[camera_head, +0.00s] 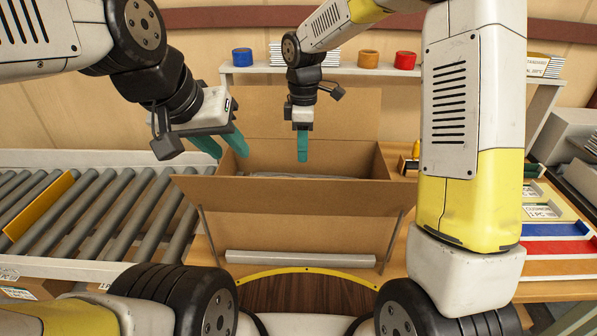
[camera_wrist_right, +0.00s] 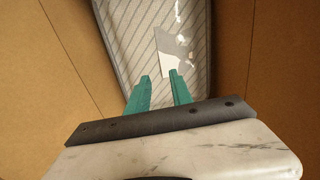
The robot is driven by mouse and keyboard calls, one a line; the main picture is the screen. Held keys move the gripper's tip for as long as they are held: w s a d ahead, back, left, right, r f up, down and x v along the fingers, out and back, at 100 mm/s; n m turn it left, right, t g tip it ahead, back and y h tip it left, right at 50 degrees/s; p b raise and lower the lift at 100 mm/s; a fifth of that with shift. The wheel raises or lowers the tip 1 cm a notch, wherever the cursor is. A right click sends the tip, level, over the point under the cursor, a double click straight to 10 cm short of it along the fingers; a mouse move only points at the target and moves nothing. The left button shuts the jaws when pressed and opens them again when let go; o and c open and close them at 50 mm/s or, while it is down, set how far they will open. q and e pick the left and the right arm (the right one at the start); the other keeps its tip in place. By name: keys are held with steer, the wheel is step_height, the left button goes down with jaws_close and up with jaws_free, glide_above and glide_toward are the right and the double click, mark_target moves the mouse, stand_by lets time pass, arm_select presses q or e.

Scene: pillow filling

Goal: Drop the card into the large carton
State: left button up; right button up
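The large carton (camera_head: 290,195) stands open in the middle of the head view, flaps spread. In the right wrist view a striped grey item in clear wrapping (camera_wrist_right: 125,40) lies inside it between the brown walls. A small white and grey card (camera_wrist_right: 172,52) shows over the wrapped item, just beyond the fingertips; whether it rests on it I cannot tell. My right gripper (camera_head: 303,147) points down over the carton; its two green fingers (camera_wrist_right: 160,88) are apart with nothing between them. My left gripper (camera_head: 221,146) is open and empty above the carton's left side.
A roller conveyor (camera_head: 85,215) with a yellow divider (camera_head: 40,205) is at the left. Coloured trays (camera_head: 555,230) are at the right.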

step_height(320, 180, up, 6)
steer(key=shift+r, duration=0.1)
steer(key=s+d+r+m+t+y, duration=0.1)
steer(key=s+d+r+m+t, duration=0.2)
steer(key=s+d+r+m, duration=0.55)
steer(key=s+d+m+t, duration=0.1)
steer(key=s+d+m, duration=0.1)
steer(key=s+m, duration=0.1)
steer(key=s+d+f+m+t, duration=0.1)
steer(key=s+d+m, duration=0.2)
steer(key=s, duration=0.2)
steer(key=s+d+m+t+y, duration=0.1)
steer(key=s+d+m, duration=0.1)
steer(key=s+m, duration=0.1)
steer(key=shift+s+d+f, duration=0.15)
steer(key=shift+s, duration=0.3)
steer(key=shift+s+d+f, duration=0.1)
steer(key=shift+s, duration=0.3)
stand_by(0.4)
